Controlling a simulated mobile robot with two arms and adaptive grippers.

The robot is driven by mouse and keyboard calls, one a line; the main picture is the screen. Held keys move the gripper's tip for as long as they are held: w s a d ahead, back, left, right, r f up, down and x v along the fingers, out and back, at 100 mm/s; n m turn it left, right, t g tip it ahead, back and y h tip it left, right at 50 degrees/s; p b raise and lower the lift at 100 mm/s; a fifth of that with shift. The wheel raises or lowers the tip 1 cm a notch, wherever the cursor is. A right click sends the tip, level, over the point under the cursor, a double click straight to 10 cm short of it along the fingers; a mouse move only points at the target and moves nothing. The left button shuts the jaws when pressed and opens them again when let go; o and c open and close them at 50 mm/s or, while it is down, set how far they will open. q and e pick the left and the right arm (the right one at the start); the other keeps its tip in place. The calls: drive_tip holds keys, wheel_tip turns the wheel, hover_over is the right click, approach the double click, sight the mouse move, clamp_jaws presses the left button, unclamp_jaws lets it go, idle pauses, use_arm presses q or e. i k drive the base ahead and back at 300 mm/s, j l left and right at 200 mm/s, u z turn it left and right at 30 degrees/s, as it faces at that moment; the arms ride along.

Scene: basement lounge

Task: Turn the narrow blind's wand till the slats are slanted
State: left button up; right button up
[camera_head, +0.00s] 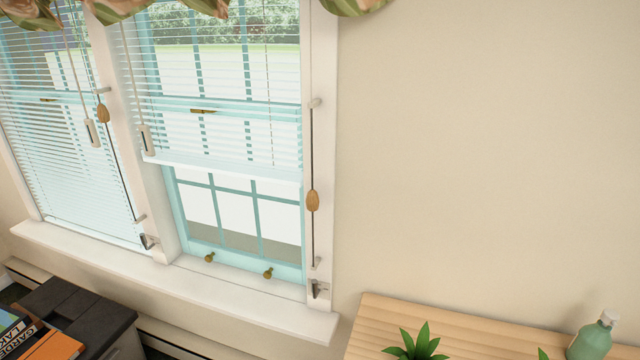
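Two white slatted blinds hang side by side in a window. The left blind (60,150) reaches down to the sill. The right blind (220,135) ends partway down, with bare panes below it. I cannot tell for sure which is the narrow one. The slats of both show as thin lines with the outside visible between them. A thin wand with a white grip (146,141) hangs before the right blind's left side. Another white-gripped wand (92,133) hangs before the left blind. Neither of my grippers is in view.
Dark vertical rods with wooden knobs (313,201) (103,113) run beside each blind. The white sill (230,301) juts out below. A wooden top (470,330) with a plant (416,345) and green bottle (592,338) stands at right. A dark cabinet (95,315) with books stands at lower left.

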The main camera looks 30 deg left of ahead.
sight(144, 130)
drive_tip(key=u, duration=1.95)
drive_tip(key=i+j, duration=0.1)
drive_tip(key=j, duration=0.1)
